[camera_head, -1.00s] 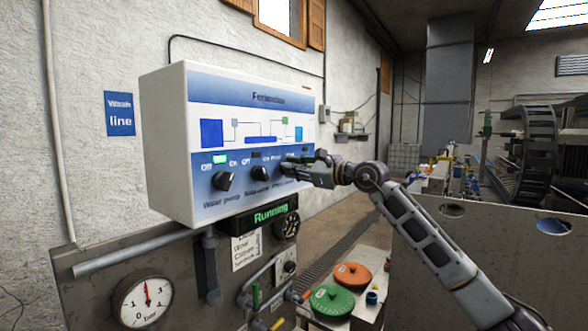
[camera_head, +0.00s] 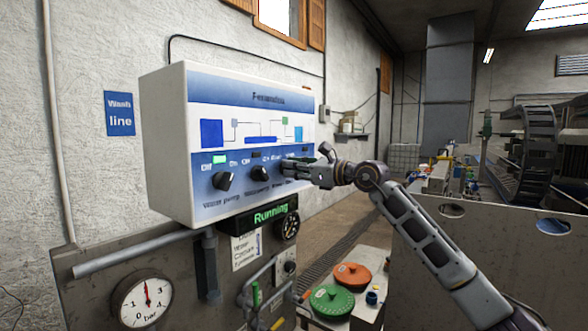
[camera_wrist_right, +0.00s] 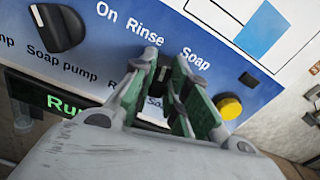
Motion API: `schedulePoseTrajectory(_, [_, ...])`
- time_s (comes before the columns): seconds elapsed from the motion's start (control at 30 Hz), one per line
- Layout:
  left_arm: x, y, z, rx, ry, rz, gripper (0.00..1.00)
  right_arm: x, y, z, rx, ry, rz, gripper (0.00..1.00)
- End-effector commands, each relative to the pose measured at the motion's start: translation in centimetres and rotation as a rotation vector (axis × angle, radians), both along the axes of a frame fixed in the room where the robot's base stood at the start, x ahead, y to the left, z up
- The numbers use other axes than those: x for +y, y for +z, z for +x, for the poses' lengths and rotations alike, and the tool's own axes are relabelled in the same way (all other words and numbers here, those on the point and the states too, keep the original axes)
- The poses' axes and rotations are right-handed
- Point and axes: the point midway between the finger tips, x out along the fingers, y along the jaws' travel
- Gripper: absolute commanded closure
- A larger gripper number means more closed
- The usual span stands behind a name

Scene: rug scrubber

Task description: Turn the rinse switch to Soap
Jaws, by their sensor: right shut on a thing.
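The blue and white control panel (camera_head: 240,185) hangs on the left in the head view. My right gripper (camera_head: 289,170) is at the right end of its row of knobs. In the right wrist view the green-padded fingers (camera_wrist_right: 165,65) are shut around the dark rinse switch (camera_wrist_right: 164,74), just below the printed words "Rinse" and "Soap". The fingers hide much of the switch, and I cannot tell which word it points at. My left gripper is not in view.
The soap pump knob (camera_wrist_right: 57,28) is left of the fingers, and a yellow button (camera_wrist_right: 229,107) is right of them. Below the panel are a "Running" display (camera_head: 268,214) and a gauge (camera_head: 144,302). Green (camera_head: 332,301) and orange (camera_head: 352,274) lids lie lower right.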

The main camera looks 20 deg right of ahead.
Motion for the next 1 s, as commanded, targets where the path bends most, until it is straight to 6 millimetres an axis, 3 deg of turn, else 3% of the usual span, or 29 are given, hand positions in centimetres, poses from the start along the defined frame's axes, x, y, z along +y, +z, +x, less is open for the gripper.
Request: schedulePoseTrajectory(1.0, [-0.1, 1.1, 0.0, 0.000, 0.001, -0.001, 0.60, -0.3, 0.1, 0.2, 0.429, 0.000, 0.553, 1.00])
